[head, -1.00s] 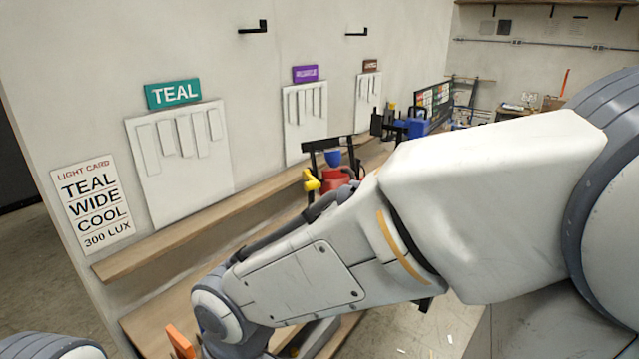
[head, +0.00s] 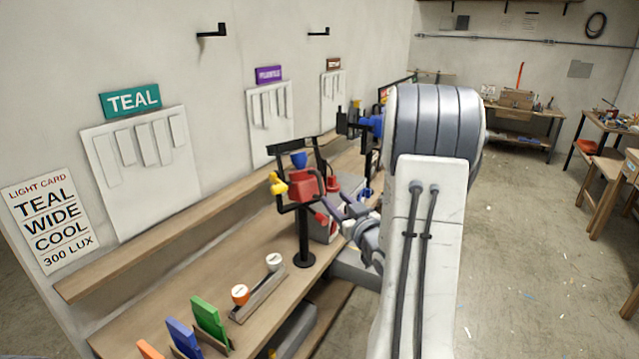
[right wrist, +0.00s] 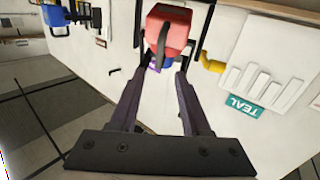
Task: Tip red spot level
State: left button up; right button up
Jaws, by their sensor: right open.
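The red spot (head: 305,187) is a red lamp in a black yoke on a black stand (head: 303,237) on the wooden bench. A yellow part (head: 278,186) is at its left and a blue part (head: 299,160) at its top. I cannot tell its exact tilt. My right gripper (head: 343,208) is just right of the lamp, partly hidden by my arm. In the right wrist view the open right gripper (right wrist: 163,73) points at the red spot (right wrist: 172,24). A grey handle (right wrist: 162,45) on the lamp lies just ahead of and between the fingertips; contact is unclear. My left gripper is out of view.
A light card (head: 52,222) and a teal sign (head: 130,100) above a white relief panel (head: 140,165) are on the wall. Orange and white-topped cylinders stand in a holder (head: 258,295) on the bench. A blue lamp (head: 370,125) stands farther back.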

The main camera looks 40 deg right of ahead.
aim_at(321, 185)
jog(key=p+x, duration=0.4)
jog(key=x, duration=0.5)
jog(key=shift+w+r, duration=0.15)
jog(key=shift+w, duration=0.05)
jog(key=shift+w+d, duration=0.15)
jog(key=shift+w, duration=0.25)
grip_shut()
dwell(0.8)
